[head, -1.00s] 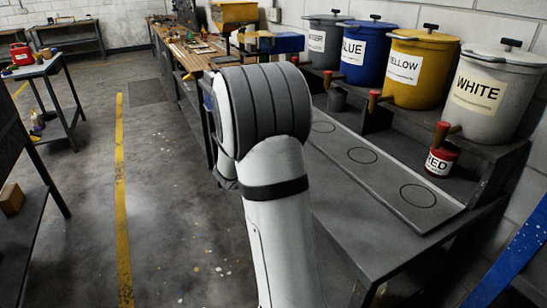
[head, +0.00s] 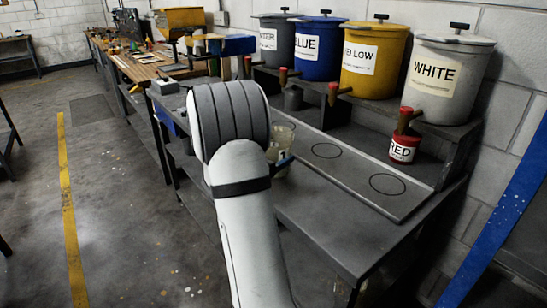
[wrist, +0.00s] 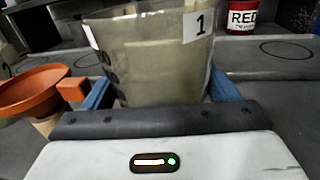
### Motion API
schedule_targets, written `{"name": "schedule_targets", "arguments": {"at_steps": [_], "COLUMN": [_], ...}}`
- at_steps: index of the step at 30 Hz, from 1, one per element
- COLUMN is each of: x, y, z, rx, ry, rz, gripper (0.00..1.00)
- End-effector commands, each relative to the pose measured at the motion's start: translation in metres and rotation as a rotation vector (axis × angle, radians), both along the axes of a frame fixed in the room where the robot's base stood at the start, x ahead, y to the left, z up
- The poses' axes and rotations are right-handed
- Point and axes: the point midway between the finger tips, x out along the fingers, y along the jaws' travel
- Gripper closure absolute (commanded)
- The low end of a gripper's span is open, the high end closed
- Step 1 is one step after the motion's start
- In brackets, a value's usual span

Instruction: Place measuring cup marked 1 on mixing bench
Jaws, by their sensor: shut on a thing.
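The measuring cup marked 1 (wrist: 150,62) is a clear, beaker-like cup with cloudy walls and a white label. It stands upright between the blue fingers of my gripper (wrist: 160,93), which is shut on it. In the head view the cup (head: 283,133) shows partly behind my arm, with one blue finger beside it. It is over or near the dark metal bench (head: 330,225) with ringed spots; I cannot tell whether it touches the bench. I cannot tell which bench is the mixing bench.
Paint tanks labelled BLUE (head: 318,48), YELLOW (head: 373,60) and WHITE (head: 448,80) stand along the wall with red-handled taps. A small RED can (head: 404,149) sits below. An orange funnel-like piece (wrist: 35,90) is left of the cup. The floor at left is clear.

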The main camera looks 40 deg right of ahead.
Motion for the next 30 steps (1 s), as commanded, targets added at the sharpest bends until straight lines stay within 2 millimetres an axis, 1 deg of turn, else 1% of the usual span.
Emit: {"name": "schedule_targets", "arguments": {"at_steps": [1,2,8,13,14,16,23,26,29,30], "x": [0.0,0.0,0.001,0.001,0.001,0.001,0.001,0.001,0.002,0.002], "y": [0.0,0.0,0.001,0.001,0.001,0.001,0.001,0.001,0.014,0.022], "z": [-0.007,-0.009,-0.008,-0.013,-0.012,-0.011,-0.011,-0.006,-0.008,-0.007], "rx": [0.001,0.0,-0.001,0.0,0.0,0.0,0.0,0.0,0.0,-0.001], "ry": [0.002,0.002,-0.001,-0.001,-0.001,-0.001,-0.001,-0.001,-0.001,-0.001], "rz": [0.001,0.001,0.003,0.003,0.003,0.004,0.004,0.004,0.008,0.009], "gripper": [0.48,0.48,0.48,0.48,0.17,0.11,0.1,0.1,0.1,0.1]}}
